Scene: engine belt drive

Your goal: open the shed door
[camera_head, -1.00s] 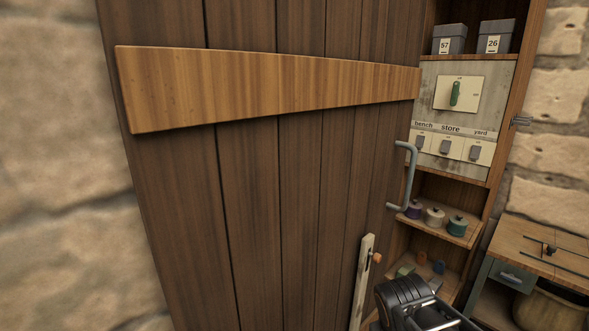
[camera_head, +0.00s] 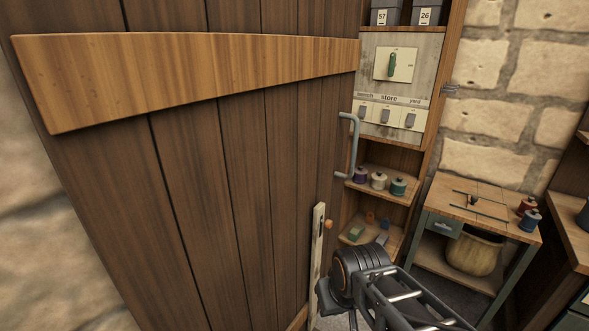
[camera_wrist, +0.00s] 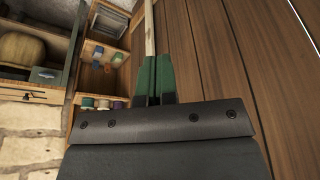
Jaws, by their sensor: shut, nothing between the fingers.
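The shed door (camera_head: 225,180) is dark brown planks with a lighter cross board (camera_head: 190,75). It stands open at an angle across the left and middle of the head view, with the shelves visible past its free edge. A grey bar handle (camera_head: 352,150) is near that edge. In the wrist view the door planks (camera_wrist: 250,60) fill the right side. My gripper (camera_wrist: 155,62) has its green fingers together and empty, beside the door's edge. In the head view my dark wrist shows low by the door edge; the fingertips cannot be made out there.
A pale upright strip (camera_head: 317,255) stands by the door's lower edge. Beyond are a switch panel (camera_head: 408,80), shelves with spools (camera_head: 378,181), and a green-legged table (camera_head: 490,205) with a basket (camera_head: 474,254) under it. A stone wall lies behind. Another bench (camera_head: 577,215) is at far right.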

